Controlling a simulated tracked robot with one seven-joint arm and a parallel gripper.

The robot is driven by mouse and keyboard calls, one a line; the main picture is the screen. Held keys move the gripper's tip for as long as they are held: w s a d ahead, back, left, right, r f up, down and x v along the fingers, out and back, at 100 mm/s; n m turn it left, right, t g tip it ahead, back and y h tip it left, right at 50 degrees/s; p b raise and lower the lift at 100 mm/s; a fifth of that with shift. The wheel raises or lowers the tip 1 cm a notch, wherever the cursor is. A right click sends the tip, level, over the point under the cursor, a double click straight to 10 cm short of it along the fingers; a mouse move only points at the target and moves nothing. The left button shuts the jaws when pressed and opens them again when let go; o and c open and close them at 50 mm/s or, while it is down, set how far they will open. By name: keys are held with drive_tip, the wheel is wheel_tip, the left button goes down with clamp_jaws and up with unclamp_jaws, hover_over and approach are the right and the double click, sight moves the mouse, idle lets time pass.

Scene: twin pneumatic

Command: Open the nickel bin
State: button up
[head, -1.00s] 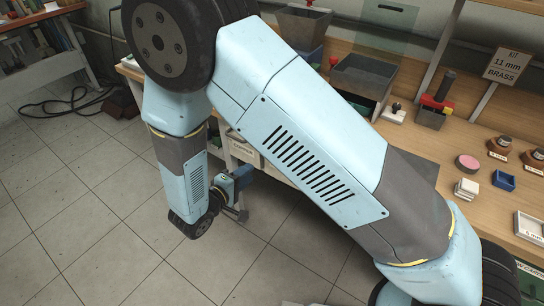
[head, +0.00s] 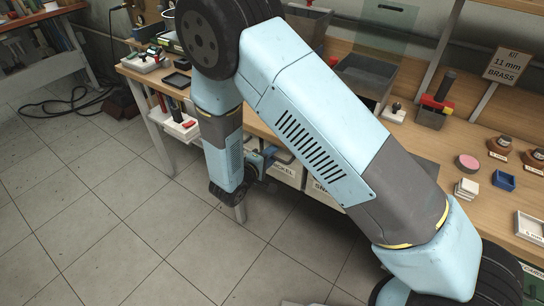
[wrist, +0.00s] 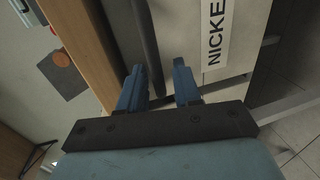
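The nickel bin (head: 288,174) is a pale drawer-like bin under the bench top, its label partly covered by my gripper in the head view. In the wrist view its front (wrist: 185,45) fills the upper middle, with the label reading "NICKE" sideways. My gripper (wrist: 158,80) has its two blue fingers apart in front of the bin. A dark bar (wrist: 145,40) runs along the bin front and down into the gap between the fingers. I cannot tell whether the fingers touch it. In the head view my gripper (head: 276,158) is small and partly hidden by my arm.
Another labelled bin (head: 318,188) is to the right of the nickel bin. The wooden bench (head: 455,150) above carries small trays, knobs and a sign. The tiled floor (head: 120,220) in front is clear.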

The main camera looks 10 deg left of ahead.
clamp_jaws()
idle(0.3)
idle(0.3)
